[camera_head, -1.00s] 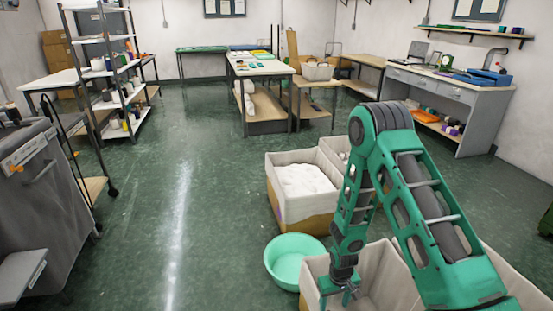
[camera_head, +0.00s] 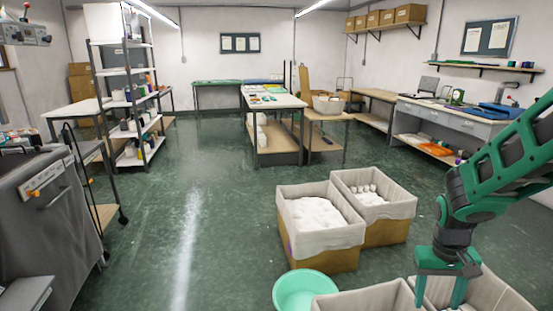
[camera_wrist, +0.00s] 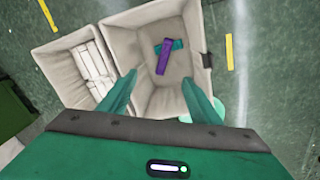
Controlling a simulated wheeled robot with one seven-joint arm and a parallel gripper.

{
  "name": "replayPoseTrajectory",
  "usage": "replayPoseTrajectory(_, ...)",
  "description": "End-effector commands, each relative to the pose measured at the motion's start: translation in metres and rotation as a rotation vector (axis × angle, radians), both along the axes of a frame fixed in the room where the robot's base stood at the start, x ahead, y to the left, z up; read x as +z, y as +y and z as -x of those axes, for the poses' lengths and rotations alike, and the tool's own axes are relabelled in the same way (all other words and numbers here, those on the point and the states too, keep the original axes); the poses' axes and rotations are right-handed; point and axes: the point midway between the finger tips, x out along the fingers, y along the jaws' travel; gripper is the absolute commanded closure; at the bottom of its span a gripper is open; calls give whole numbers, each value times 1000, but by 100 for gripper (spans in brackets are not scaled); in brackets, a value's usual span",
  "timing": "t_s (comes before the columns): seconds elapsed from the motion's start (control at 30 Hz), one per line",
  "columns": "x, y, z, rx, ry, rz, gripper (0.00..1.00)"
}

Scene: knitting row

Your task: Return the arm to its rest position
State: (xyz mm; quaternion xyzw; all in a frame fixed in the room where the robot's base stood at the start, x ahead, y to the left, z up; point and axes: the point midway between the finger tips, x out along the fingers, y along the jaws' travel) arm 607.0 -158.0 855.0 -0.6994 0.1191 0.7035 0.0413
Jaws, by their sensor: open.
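My green gripper (camera_head: 438,296) is at the lower right of the head view, pointing down above the lined bins at the front. Its two fingers are apart with nothing between them. In the wrist view my gripper (camera_wrist: 160,78) is open over a pale lined bin (camera_wrist: 128,40). A purple piece (camera_wrist: 164,56) and a teal piece (camera_wrist: 178,45) lie crossed on that bin's floor, below the fingers and apart from them. My arm reaches in from the right edge, bent at the wrist.
A bin of white material (camera_head: 318,214) and a bin with white pieces (camera_head: 370,197) stand ahead. A mint basin (camera_head: 303,289) sits on the floor. A grey cart (camera_head: 38,215) is at left, a workbench (camera_head: 470,125) at right. The floor at centre left is clear.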

Motion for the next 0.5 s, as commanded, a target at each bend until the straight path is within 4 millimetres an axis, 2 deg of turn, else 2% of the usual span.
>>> replayPoseTrajectory(0.03, 15, -6, 11, -27, -10, -2, 42)
replayPoseTrajectory(0.2, 53, -18, 55, -112, -13, -18, 42)
replayPoseTrajectory(0.5, 101, -22, 137, -250, -25, -68, 42)
